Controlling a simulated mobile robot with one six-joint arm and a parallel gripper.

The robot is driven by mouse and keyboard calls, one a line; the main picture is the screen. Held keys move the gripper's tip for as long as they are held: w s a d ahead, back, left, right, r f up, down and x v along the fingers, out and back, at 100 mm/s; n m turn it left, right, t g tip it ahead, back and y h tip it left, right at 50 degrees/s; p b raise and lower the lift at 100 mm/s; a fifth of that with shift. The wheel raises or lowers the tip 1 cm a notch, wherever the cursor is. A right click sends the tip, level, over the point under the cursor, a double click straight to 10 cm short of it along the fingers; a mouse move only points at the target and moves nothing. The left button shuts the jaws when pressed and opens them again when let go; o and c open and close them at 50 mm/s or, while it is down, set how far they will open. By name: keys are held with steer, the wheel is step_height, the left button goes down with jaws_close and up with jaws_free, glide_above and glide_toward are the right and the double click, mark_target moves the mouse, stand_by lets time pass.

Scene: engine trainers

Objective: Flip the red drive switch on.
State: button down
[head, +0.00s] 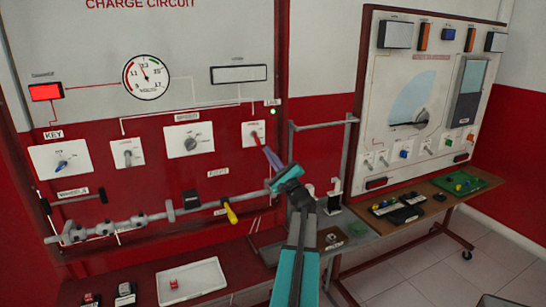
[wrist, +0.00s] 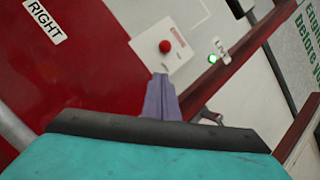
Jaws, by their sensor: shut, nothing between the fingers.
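The red drive switch (wrist: 165,46) shows in the wrist view as a red round knob on a white plate (wrist: 158,30). Its lever is seen nearly end-on, so I cannot tell its position. In the head view the same white plate (head: 249,127) is on the upper right of the red panel. My gripper (head: 266,150) is shut and empty, its purple fingers pointing at the plate's lower edge. In the wrist view the fingertips (wrist: 161,77) appear just below the knob, with a visible gap. I cannot tell whether they touch the plate.
A lit green lamp (head: 273,111) is beside the plate. Other switch plates, including the key switch (head: 61,158), are to the left. A grey rail (head: 150,217) with a yellow handle (head: 231,213) runs below. A white tray (head: 192,282) lies on the bench.

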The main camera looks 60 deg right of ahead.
mark_target(257, 139)
steer(key=shift+w+a+r+p, duration=0.15)
steer(key=shift+a+r+p, duration=0.1)
steer(key=shift+a+r, duration=0.25)
steer(key=shift+w+a+r+p, duration=0.15)
steer(key=shift+a+r+p, duration=0.1)
steer(key=shift+a+r, duration=0.25)
steer(key=shift+a, duration=0.1)
steer(key=shift+s+r+g+p, duration=0.15)
steer(key=shift+s+g+p, duration=0.05)
steer(key=shift+g+p, duration=0.15)
